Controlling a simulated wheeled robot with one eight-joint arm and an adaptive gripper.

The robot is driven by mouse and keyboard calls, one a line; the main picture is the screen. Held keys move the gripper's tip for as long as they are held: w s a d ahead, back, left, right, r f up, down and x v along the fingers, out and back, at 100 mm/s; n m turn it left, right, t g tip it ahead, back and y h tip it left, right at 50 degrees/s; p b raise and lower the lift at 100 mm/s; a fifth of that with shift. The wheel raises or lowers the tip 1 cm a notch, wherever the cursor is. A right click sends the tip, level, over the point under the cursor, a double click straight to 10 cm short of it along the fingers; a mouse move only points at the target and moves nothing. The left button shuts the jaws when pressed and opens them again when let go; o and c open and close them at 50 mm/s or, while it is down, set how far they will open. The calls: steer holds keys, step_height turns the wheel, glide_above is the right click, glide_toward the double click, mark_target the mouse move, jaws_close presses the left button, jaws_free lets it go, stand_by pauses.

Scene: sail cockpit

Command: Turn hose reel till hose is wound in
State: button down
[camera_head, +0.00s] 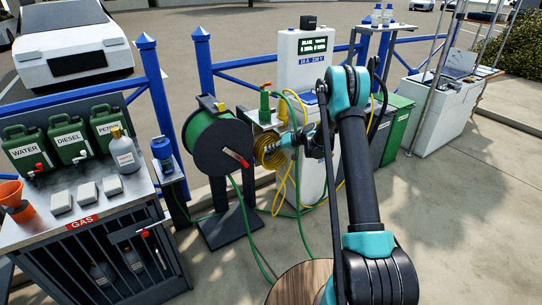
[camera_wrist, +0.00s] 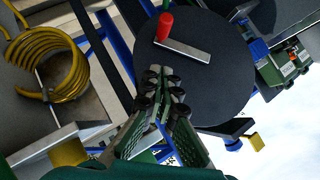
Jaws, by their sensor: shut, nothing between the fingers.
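The hose reel (camera_head: 222,150) is a dark disc drum on a black stand, with a green hose wound behind its face. Its crank has a red handle (camera_head: 236,157); in the wrist view the red handle (camera_wrist: 165,26) stands at one end of a silver crank arm (camera_wrist: 184,50) on the dark disc (camera_wrist: 222,85). Loose green hose (camera_head: 250,232) hangs from the reel and runs over the ground. My gripper (camera_wrist: 164,78) is shut and empty in front of the disc, its tips apart from the red handle. In the head view my gripper (camera_head: 277,146) is right of the reel.
A blue rail (camera_head: 155,85) runs behind. The gas cabinet (camera_head: 90,225) with green cans (camera_head: 72,138) stands left. Green and grey bins (camera_head: 398,125) stand right. Pavement in front is mostly clear.

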steer(key=s+f+x, duration=0.1)
steer(key=s+x, duration=0.1)
steer(key=x, duration=1)
steer(key=shift+f, duration=0.35)
steer(key=shift+s+a, duration=0.15)
steer(key=s+a+f, duration=0.3)
steer(key=a+f, duration=0.2)
steer(key=shift+f, duration=0.3)
stand_by(0.3)
steer(key=shift+s, duration=0.2)
stand_by(0.4)
